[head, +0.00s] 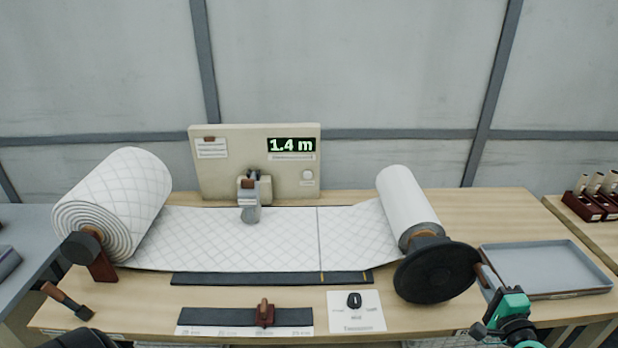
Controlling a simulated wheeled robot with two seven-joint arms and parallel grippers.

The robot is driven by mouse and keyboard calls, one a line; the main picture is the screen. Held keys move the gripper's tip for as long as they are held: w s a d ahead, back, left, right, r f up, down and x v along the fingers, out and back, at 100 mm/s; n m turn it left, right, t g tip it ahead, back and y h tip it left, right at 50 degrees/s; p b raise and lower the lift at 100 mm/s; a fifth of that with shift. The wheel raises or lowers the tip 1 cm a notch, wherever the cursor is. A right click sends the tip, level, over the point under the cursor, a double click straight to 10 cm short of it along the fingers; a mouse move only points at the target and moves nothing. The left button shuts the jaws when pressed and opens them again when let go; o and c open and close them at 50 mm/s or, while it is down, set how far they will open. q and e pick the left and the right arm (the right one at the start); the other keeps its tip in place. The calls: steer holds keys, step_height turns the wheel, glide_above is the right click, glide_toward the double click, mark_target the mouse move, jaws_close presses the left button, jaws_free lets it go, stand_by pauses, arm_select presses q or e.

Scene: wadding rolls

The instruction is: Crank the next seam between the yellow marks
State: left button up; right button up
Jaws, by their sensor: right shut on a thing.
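The white quilted wadding runs flat from the big roll (112,205) on the left to the thinner roll (405,205) on the right. A seam (318,238) crosses the flat sheet. Its front end is just left of the left yellow mark (322,278) on the dark strip (245,279); the right yellow mark (366,277) is farther right. The black crank wheel (436,272) is on the front end of the right roll. My right gripper (489,280) is shut on the handle at the wheel's right edge. My left gripper does not show clearly.
A panel (232,165) behind the sheet reads 1.4 m. A grey arm (250,207) reaches over the sheet. A ruler with a brown slider (265,313) and a switch card (356,312) lie in front. A blue-grey tray (545,265) is at right.

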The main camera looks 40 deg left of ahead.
steer(key=shift+f, duration=0.1)
steer(key=shift+w+d+f+b, duration=0.15)
steer(key=shift+f+b, duration=0.7)
steer(key=shift+b, duration=0.1)
steer(key=o, duration=1)
steer(key=shift+r, duration=0.1)
steer(key=shift+c, duration=0.2)
steer(key=shift+d, duration=0.1)
steer(key=p+v, duration=0.2)
steer(key=v, duration=0.8)
